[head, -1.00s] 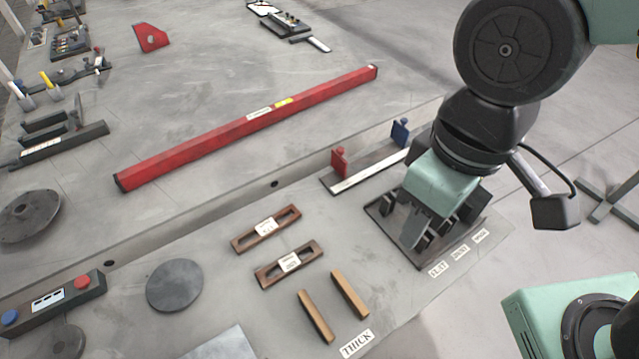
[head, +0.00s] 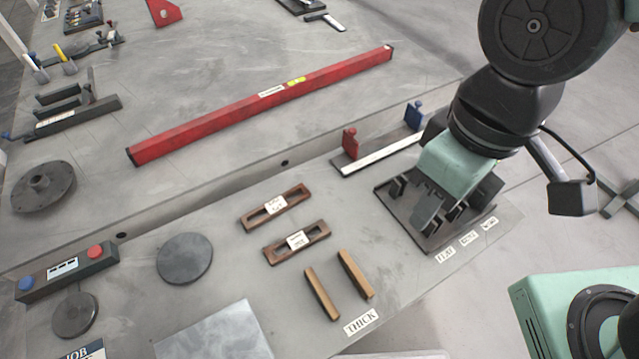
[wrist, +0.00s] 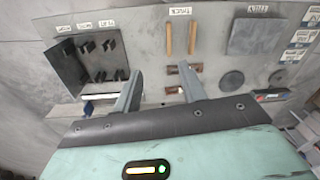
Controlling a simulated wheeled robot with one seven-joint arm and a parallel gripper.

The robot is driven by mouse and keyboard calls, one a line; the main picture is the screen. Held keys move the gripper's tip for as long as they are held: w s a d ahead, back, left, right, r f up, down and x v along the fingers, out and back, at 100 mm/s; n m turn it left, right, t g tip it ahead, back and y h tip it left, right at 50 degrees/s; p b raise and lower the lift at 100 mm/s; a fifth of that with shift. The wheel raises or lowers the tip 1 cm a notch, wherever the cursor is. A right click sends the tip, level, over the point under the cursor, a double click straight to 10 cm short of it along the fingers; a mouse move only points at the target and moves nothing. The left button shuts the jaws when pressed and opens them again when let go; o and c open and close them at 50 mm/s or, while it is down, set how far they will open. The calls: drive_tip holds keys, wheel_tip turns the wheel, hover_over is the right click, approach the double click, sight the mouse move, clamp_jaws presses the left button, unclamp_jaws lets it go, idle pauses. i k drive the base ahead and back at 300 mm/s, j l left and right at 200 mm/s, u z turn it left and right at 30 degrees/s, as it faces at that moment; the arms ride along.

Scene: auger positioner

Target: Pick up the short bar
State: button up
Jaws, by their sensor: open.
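No readable label marks a bar as short. The candidates are two tan bars, left (head: 322,294) and right (head: 356,275), lying side by side near the THICK label, about equal in length. Two brown slotted bars, upper (head: 294,195) and lower (head: 278,254), bear small labels I cannot read. My gripper (head: 452,203) is open over the dark rack, to the right of all these bars. In the wrist view my gripper (wrist: 158,77) has its fingers apart and empty; the tan bars (wrist: 169,40) (wrist: 193,38) stand beyond them, and the slotted bars are partly hidden.
The dark rack (head: 383,191) with upright dividers is under my gripper. A fixture with red and blue clamps (head: 350,142) stands behind it. A long red beam (head: 225,118) lies on the raised surface. A grey disc (head: 184,258) and plate (head: 215,335) lie left of the bars.

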sight(298, 242)
drive_tip(key=k+j+u, duration=0.15)
drive_tip(key=j+u, duration=0.75)
drive_tip(key=k+j, duration=0.05)
